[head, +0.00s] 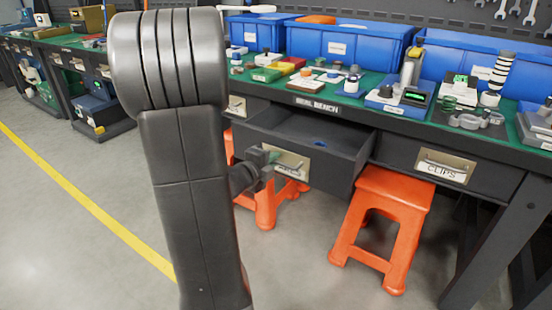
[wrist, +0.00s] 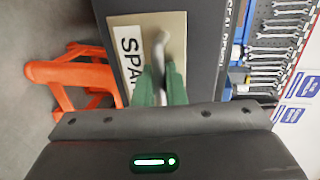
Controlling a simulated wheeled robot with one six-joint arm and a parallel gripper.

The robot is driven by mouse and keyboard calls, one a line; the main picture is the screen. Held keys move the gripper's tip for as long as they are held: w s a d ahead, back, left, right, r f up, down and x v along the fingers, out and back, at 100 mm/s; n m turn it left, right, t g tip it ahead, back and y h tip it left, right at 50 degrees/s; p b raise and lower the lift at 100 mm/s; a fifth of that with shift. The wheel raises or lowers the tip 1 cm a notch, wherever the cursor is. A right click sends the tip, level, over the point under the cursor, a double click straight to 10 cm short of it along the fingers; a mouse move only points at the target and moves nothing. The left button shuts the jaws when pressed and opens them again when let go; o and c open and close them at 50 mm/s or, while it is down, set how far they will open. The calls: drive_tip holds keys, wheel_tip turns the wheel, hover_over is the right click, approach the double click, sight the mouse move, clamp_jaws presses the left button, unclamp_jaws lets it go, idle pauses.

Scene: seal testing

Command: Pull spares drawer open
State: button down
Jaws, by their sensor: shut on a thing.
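The spares drawer (head: 330,163) is dark grey and stands pulled out from under the bench, with its inside showing and a small blue thing (head: 319,143) in it. Its front carries a beige plate (wrist: 130,30) with a label reading "SPA", the rest hidden by my gripper. My gripper (wrist: 161,72) has green fingers shut on the metal drawer handle (wrist: 161,42). In the head view my gripper (head: 272,158) is at the left part of the drawer front, and my arm hides part of the scene to its left.
A closed drawer labelled CLIPS (head: 444,167) is to the right. Orange stools (head: 385,215) stand under the bench, one (head: 265,205) below the open drawer. The green-topped bench (head: 275,88) holds blue bins (head: 345,45) and small parts. Grey floor in front is clear.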

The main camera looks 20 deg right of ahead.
drive_tip(key=c, duration=1.9)
unclamp_jaws()
drive_tip(key=p+v, duration=0.3)
drive_tip(key=v, duration=1)
drive_tip(key=shift+s+a+r, duration=0.1)
drive_tip(key=shift+s+a, duration=0.15)
drive_tip(key=shift+s, duration=0.05)
drive_tip(key=b+x, duration=0.3)
drive_tip(key=x, duration=1.1)
drive_tip(key=shift+a, duration=0.1)
drive_tip(key=shift+a, duration=0.1)
